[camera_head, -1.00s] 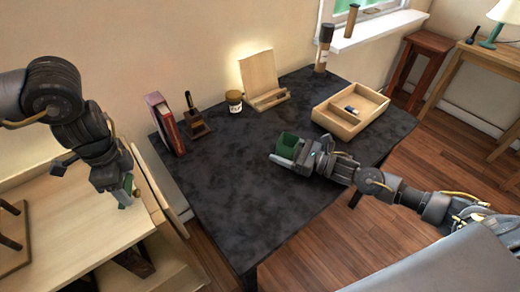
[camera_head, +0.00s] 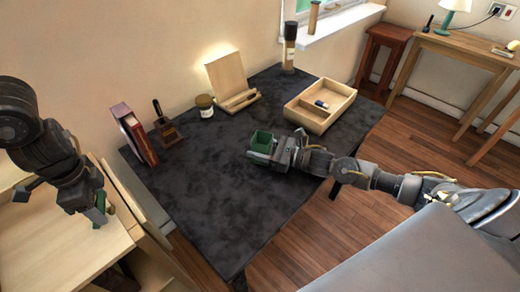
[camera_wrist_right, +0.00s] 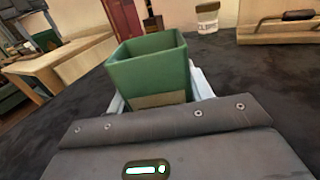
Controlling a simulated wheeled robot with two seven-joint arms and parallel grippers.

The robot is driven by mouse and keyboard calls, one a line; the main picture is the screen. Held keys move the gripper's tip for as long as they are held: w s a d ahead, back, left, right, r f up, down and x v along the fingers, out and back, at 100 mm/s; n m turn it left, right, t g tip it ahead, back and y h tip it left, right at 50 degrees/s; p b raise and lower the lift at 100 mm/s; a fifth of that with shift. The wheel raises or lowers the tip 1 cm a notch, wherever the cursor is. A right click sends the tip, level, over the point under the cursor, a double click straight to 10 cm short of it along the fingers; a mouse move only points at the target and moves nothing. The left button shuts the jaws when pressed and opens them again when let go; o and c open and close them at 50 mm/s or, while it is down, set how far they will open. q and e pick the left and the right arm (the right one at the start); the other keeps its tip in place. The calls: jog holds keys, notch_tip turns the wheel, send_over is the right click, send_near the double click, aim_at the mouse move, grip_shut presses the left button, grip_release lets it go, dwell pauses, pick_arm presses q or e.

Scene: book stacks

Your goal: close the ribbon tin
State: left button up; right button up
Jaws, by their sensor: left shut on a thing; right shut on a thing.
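The green ribbon tin (camera_head: 262,141) is upright, with its open top facing up. My right gripper (camera_head: 272,154) is shut on it, over the dark table. In the right wrist view the tin (camera_wrist_right: 150,68) has a square open mouth and a tan patch low on its near side; its pale fingers show beside it. Whether its base touches the table I cannot tell. My left gripper (camera_head: 97,212) is low at the left, over the pale wooden furniture, shut on a small green piece (camera_head: 101,203). That piece is mostly hidden and may be the lid.
The dark table (camera_head: 210,205) has clear room around the tin. A wooden tray (camera_head: 313,118), a stand (camera_head: 232,80), a jar (camera_head: 205,106), a stamp-like tool (camera_head: 165,130) and books (camera_head: 134,133) stand along its far side. A pale cabinet (camera_head: 60,245) is at the left.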

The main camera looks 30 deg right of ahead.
jog(key=shift+r, duration=0.45)
pick_arm(q)
jog(key=shift+f, duration=0.15)
jog(key=shift+f+b, duration=0.45)
jog(key=shift+b, duration=0.1)
pick_arm(e)
jog(key=s+a+r, duration=0.7)
jog(key=s+r, duration=0.4)
jog(key=s, duration=0.1)
jog(key=shift+r, duration=0.3)
jog(key=shift+o, duration=1.4)
jog(key=c, duration=0.7)
jog(key=shift+o, duration=0.2)
